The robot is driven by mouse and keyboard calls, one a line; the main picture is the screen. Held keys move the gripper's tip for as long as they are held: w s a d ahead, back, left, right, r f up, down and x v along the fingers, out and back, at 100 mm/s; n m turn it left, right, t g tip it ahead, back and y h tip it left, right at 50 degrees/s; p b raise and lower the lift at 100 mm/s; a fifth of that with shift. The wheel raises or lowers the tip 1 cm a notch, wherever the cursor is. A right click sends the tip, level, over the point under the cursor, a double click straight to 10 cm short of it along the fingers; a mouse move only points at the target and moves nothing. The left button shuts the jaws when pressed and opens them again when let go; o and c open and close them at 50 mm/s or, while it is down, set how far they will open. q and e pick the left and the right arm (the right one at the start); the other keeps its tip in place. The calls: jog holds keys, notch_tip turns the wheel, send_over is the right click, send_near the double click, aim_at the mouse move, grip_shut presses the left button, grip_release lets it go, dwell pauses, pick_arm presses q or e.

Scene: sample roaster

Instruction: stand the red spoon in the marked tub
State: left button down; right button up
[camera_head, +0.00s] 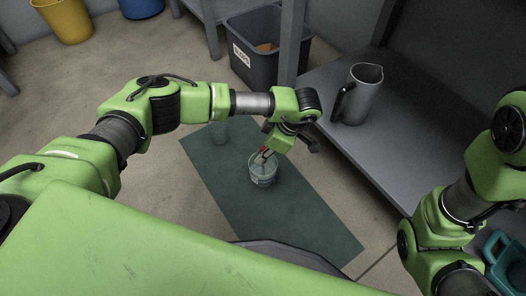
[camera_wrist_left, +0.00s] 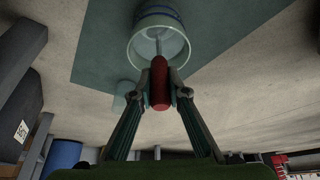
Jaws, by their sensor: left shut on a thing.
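The red spoon (camera_wrist_left: 159,84) has a red handle and a thin grey shaft. My left gripper (camera_head: 265,152) is shut on its handle; the fingers (camera_wrist_left: 166,93) show on both sides of it in the left wrist view. My right gripper is out of view.
The green mat (camera_head: 300,222) lies on the floor. A grey shelf (camera_head: 330,82) at right holds a dark jug (camera_head: 358,95). A labelled grey bin (camera_head: 254,62), a yellow bucket (camera_head: 66,20) and a blue bucket (camera_head: 141,7) stand behind. A teal item (camera_head: 507,262) is at lower right.

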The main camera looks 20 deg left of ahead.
pick_arm(q)
jog(key=shift+f, duration=0.15)
jog(key=c, duration=1.9)
grip_release()
jog(key=v, duration=1.2)
